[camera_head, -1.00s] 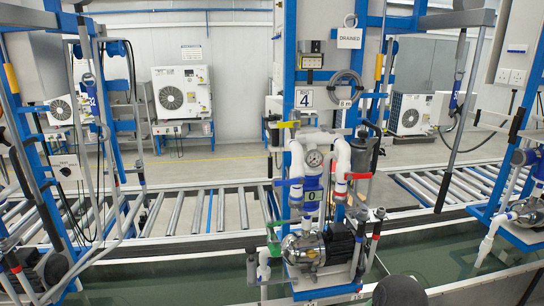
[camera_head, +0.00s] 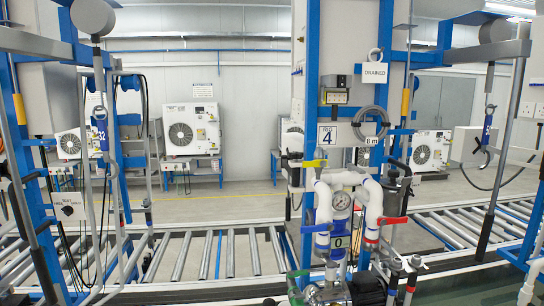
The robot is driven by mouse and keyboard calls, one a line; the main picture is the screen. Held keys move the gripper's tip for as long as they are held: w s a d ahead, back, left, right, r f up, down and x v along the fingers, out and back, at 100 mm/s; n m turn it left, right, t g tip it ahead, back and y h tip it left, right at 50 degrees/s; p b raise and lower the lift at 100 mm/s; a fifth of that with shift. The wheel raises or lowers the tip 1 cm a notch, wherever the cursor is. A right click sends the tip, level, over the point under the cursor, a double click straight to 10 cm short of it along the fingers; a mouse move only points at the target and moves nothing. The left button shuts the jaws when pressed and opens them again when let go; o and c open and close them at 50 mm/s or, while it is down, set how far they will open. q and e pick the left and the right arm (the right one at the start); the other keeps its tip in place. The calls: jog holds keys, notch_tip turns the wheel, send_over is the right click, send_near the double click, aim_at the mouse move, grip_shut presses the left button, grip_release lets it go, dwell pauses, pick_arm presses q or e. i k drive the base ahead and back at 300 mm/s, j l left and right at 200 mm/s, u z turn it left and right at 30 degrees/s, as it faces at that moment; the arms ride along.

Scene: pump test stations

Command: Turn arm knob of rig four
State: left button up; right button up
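Rig four stands right of centre, marked by a white plate with a 4 (camera_head: 326,140) on its blue-framed panel. The pump (camera_head: 335,293) at the bottom is partly cut off. Neither of my grippers is in view.
Another rig with a knob box (camera_head: 68,207) stands at left. White fan units (camera_head: 191,129) stand by the back wall.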

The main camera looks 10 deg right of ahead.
aim_at(296, 155)
jog(key=i+j+u, duration=0.2)
jog(key=i, duration=0.2)
jog(key=i+j+u, duration=0.15)
jog(key=i, duration=0.25)
